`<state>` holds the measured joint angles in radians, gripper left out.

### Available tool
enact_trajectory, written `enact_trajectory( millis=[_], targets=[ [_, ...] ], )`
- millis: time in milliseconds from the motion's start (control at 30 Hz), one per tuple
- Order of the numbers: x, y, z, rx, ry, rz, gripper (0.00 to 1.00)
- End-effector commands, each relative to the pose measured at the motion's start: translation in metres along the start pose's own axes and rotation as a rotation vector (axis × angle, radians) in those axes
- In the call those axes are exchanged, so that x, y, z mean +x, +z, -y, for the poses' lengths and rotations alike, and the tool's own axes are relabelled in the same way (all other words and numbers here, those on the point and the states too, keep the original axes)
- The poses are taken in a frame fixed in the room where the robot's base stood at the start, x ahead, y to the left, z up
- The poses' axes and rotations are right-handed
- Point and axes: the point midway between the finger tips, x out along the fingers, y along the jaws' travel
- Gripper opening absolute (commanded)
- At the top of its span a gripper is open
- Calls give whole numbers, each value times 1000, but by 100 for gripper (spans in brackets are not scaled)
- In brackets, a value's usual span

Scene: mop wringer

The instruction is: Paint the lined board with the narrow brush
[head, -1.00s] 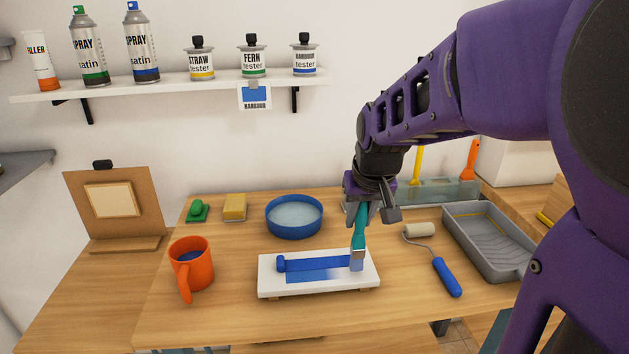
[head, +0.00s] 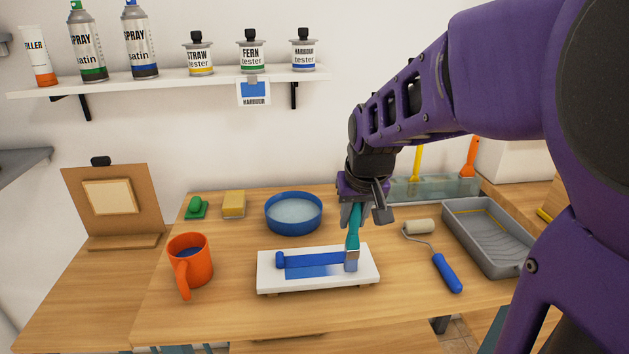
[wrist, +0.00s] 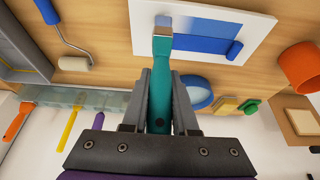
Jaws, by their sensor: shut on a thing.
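My gripper (head: 365,213) is shut on a narrow brush with a teal handle (head: 353,238), held bristles down over the right part of the white board (head: 270,281). The brush also shows in the wrist view (wrist: 160,85), between the two fingers. The bristle tip (head: 351,265) appears to meet the board at the right end of the blue paint. The board carries a dark blue band (head: 315,259) with a rounded blob at its left end, and a paler blue patch (head: 310,271) below it. Whether the bristles press on the surface is hard to tell.
An orange mug (head: 190,266) with dark blue liquid stands left of the board. A blue bowl (head: 293,214) of water is behind it. A roller (head: 445,272) and grey tray (head: 488,238) lie to the right. A sponge (head: 234,205) sits at the back left.

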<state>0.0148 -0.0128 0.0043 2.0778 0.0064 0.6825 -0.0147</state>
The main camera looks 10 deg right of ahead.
Motion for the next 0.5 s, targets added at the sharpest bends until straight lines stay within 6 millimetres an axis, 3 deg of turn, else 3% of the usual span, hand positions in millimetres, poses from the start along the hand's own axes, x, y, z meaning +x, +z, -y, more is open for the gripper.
enact_trajectory(
  millis=[500],
  targets=[
    [0,0,31,-2,-1,0,0]
  ],
)
